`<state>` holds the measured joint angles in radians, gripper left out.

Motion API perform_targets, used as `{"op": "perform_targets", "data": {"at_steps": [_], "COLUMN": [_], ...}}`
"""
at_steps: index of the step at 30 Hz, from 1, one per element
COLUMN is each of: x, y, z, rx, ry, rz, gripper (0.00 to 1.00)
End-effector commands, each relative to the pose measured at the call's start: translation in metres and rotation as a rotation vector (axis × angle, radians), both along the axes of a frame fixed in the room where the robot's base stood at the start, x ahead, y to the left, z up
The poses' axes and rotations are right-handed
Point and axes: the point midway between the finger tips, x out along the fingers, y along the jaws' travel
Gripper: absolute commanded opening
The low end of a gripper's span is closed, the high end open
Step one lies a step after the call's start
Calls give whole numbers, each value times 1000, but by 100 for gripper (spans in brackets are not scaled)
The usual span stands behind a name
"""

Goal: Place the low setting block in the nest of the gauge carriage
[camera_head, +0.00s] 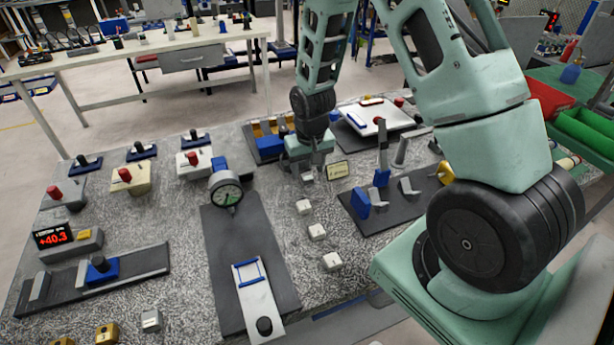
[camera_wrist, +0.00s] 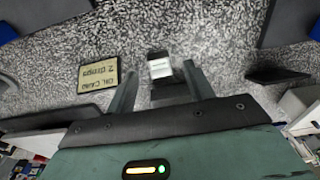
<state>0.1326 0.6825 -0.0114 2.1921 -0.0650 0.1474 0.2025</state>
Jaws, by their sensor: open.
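My gripper (camera_head: 308,174) is low over the granite table, pointing down, with its fingers apart. In the wrist view, a small dark block with a pale labelled face (camera_wrist: 160,68) lies between and just beyond the open fingertips (camera_wrist: 157,84); I cannot tell whether they touch it, nor read its label. In the head view, three pale small blocks (camera_head: 317,232) stand in a row in front of the gripper. Which block is the low one is not clear. The gauge carriage (camera_head: 253,293) is a pale plate with a blue-edged nest, which looks empty, on a dark base.
A dial gauge (camera_head: 226,193) stands at the rear of the carriage's dark base (camera_head: 226,229). A yellow card (camera_head: 338,170) stands right beside the gripper; it also shows in the wrist view (camera_wrist: 98,75). A dark fixture (camera_head: 365,222) with upright parts is to the right. A red digital readout (camera_head: 55,238) is at left.

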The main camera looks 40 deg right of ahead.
Motion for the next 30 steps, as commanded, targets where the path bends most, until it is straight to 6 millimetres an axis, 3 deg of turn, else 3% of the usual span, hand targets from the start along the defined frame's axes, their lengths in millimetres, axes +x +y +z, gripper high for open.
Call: {"op": "perform_targets", "data": {"at_steps": [6, 14, 20, 30], "x": [2, 3, 3, 3], "y": [-1, -1, -1, -1], "z": [-20, -22, -22, -20], "rx": [0, 0, 0, 0], "ry": [2, 0, 0, -1], "rz": [0, 0, 0, 0], "gripper": [53, 53, 2, 0]}}
